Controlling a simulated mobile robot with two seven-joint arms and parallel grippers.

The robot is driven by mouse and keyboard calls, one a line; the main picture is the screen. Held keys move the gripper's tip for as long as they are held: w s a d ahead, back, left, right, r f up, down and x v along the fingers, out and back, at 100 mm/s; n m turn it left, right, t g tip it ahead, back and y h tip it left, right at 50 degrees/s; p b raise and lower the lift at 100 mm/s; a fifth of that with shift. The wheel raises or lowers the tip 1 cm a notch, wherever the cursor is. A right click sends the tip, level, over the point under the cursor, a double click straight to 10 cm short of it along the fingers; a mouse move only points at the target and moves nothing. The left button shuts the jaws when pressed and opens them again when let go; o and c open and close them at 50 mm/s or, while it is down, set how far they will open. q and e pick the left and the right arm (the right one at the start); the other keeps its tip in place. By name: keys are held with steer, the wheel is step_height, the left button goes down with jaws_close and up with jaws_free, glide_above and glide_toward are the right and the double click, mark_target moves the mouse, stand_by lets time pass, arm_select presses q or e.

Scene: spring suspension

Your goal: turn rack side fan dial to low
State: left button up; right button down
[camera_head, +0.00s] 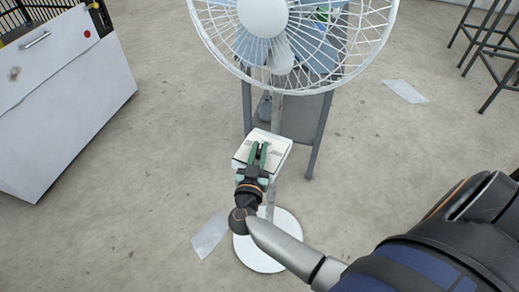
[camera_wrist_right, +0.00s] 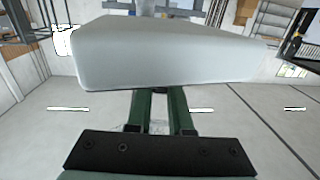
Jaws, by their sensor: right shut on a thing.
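A white pedestal fan (camera_head: 292,80) stands upright on the floor, with a round white base (camera_head: 262,257). Its white control box (camera_head: 278,141) sits on the pole below the fan cage. My right gripper (camera_head: 259,150) reaches the front face of this box, with its green fingers close together, shut on the dial there. The dial itself is hidden by the fingers, so its setting cannot be read. In the right wrist view, the box (camera_wrist_right: 160,55) fills the upper middle, and the gripper (camera_wrist_right: 160,98) meets it from below. My left gripper is not in view.
A grey table (camera_head: 318,125) stands just behind the fan. A white cabinet (camera_head: 65,95) is at the left. Dark stools (camera_head: 490,45) stand at the far right. Flat sheets, one at the right (camera_head: 405,91), lie on the floor. Open floor lies left of the fan.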

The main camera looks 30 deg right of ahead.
stand_by(0.4)
steer(key=c, duration=0.8)
jaws_free()
steer(key=shift+d+n+t+y, duration=0.1)
steer(key=shift+n+t+y, duration=0.2)
steer(key=shift+y, duration=0.1)
